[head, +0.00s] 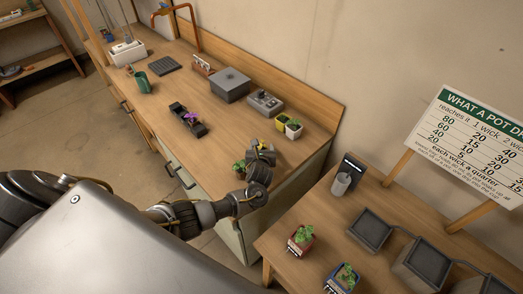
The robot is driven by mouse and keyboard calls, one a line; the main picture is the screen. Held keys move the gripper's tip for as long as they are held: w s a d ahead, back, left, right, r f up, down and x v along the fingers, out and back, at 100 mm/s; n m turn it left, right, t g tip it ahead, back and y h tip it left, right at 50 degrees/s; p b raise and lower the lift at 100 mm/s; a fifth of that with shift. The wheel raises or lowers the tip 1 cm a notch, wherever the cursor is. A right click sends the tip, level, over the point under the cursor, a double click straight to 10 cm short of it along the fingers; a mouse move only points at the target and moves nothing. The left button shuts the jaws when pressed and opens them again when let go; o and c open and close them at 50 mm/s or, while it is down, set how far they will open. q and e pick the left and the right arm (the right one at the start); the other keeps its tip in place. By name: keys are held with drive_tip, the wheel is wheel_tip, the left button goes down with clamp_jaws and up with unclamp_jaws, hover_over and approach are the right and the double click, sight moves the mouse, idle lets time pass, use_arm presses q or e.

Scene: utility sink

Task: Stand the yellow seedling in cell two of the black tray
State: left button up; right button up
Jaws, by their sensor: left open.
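The black tray (199,130) lies on the wooden counter, with a purple-flowered seedling (191,117) standing near its middle. My left gripper (260,150) is open at the counter's near right part, to the right of the tray and apart from it. A small yellow bloom (263,146), which looks like the yellow seedling, shows right at the fingers. The gripper hides most of it, so I cannot tell whether it stands between the fingers or just beyond them. The cell numbers on the tray are too small to read. My right gripper is not in view.
A green plant (239,167) sits just left of my left gripper. A yellow pot (281,120) and a white pot (293,130) stand behind it. A grey box (230,85) and a grey device (265,102) line the back. Counter between tray and gripper looks clear.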

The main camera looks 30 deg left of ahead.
sight(262, 146)
use_arm(q)
drive_tip(key=x, duration=0.3)
drive_tip(key=shift+w+f, duration=0.15)
drive_tip(key=shift+f, duration=0.05)
drive_tip(key=shift+r, duration=0.1)
drive_tip(key=shift+c, duration=0.9)
drive_tip(key=c, duration=0.9)
drive_tip(key=shift+c, duration=0.4)
drive_tip(key=shift+r, duration=0.1)
